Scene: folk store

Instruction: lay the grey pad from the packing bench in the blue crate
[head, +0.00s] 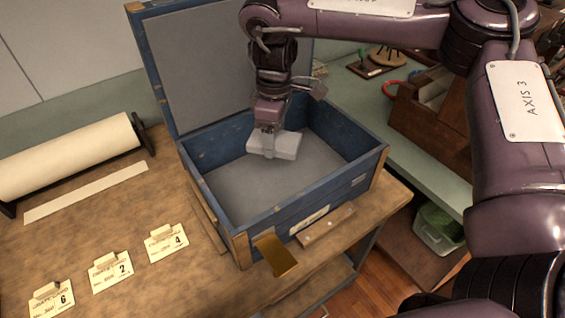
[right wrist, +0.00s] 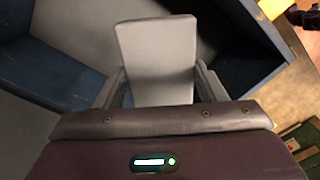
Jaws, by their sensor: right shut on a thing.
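The blue crate (head: 286,225) stands open on the packing bench (head: 110,222), its lid raised at the back and lined in grey. The grey pad (head: 287,147) is a light block held over the crate's interior, towards its back. My right gripper (head: 270,152) points down and is shut on the pad. In the right wrist view the pad (right wrist: 157,62) sits between the two fingers (right wrist: 157,88), with blue crate walls around it. Whether the pad touches the crate floor cannot be told. My left gripper is not in view.
A paper roll (head: 65,158) lies at the left of the bench. Cards numbered 6, 2 and 4 (head: 166,241) stand in front of it. A brass hasp (head: 274,254) hangs on the crate's front. A green counter (head: 430,150) with wooden boxes is behind right.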

